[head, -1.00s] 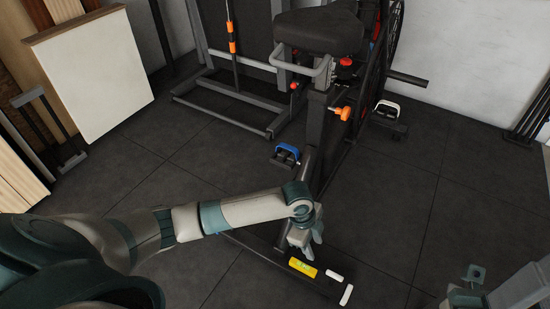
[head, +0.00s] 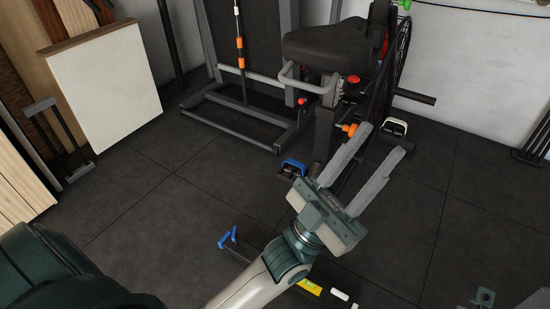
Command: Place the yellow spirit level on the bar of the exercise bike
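My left forearm hides part of the bar, close beside the level. My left gripper (head: 379,146) is raised, its two grey fingers spread wide apart with nothing between them. It points up the picture, away from the level, in front of the bike's frame. Part of my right arm (head: 483,298) shows at the lower right edge; its fingers cannot be made out.
A blue piece (head: 228,238) is at the bar's left end. White pieces (head: 340,294) lie right of the level. The bike's blue pedal (head: 291,168) and orange knob (head: 349,129) are near my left gripper. A white board (head: 108,87) leans at left.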

